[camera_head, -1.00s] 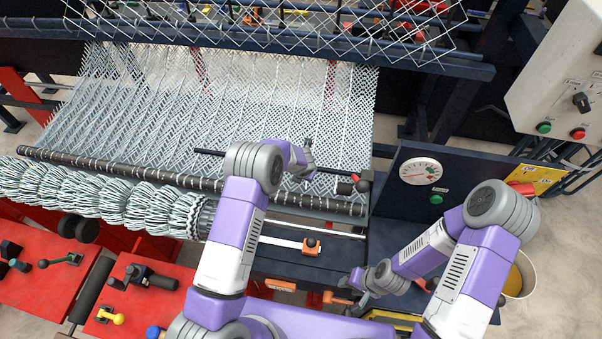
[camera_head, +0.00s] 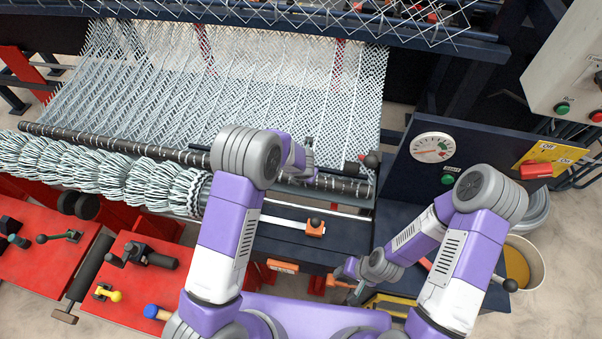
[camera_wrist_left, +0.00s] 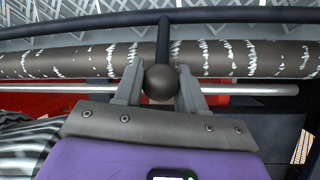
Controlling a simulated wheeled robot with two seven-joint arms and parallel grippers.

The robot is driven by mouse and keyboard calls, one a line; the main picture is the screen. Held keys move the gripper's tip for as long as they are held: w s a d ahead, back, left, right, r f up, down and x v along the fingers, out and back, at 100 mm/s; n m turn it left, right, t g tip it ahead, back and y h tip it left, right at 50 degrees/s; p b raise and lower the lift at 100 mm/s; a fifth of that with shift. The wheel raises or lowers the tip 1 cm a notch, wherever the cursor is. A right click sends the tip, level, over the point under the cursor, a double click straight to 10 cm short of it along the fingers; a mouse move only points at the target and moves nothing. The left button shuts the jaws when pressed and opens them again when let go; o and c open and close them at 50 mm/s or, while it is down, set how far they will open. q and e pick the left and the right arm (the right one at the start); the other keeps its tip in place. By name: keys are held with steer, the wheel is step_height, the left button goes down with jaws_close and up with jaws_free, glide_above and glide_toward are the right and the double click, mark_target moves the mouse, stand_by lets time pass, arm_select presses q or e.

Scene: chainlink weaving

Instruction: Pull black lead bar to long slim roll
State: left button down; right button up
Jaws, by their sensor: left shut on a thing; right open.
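The black lead bar (camera_head: 202,149) is a thin dark rod lying across the woven mesh, just behind the long slim roll (camera_head: 112,144). The roll is dark with pale marks along it. In the left wrist view, my left gripper (camera_wrist_left: 160,78) is shut around the round black knob of the bar (camera_wrist_left: 80,26). The roll (camera_wrist_left: 85,62) passes behind the fingers there, with the bar beyond it. In the head view my left arm hides part of the bar and roll. My right gripper (camera_head: 347,282) is open and empty at the front right, well away from the bar.
A thick bundle of coiled wire (camera_head: 90,170) lies in front of the roll at left. Red panels (camera_head: 50,250) with levers stand at front left. A gauge panel (camera_head: 405,165) is right of the roll, and a bucket (camera_head: 530,262) stands at right.

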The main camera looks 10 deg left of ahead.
arm_select(q)
steer(key=shift+s+f, duration=0.2)
steer(key=c, duration=0.7)
jaws_free()
steer(key=shift+r, duration=0.1)
arm_select(e)
steer(key=shift+s, duration=0.1)
arm_select(q)
steer(key=shift+r, duration=0.15)
steer(key=shift+s+r, duration=0.1)
steer(key=shift+r, duration=0.25)
arm_select(e)
steer(key=shift+r, duration=0.1)
arm_select(q)
steer(key=v, duration=0.6)
steer(key=shift+s+r+p, duration=0.25)
steer(key=shift+p, duration=0.05)
arm_select(e)
steer(key=shift+r, duration=0.3)
arm_select(q)
steer(key=shift+f, duration=0.1)
arm_select(e)
steer(key=shift+s, duration=0.1)
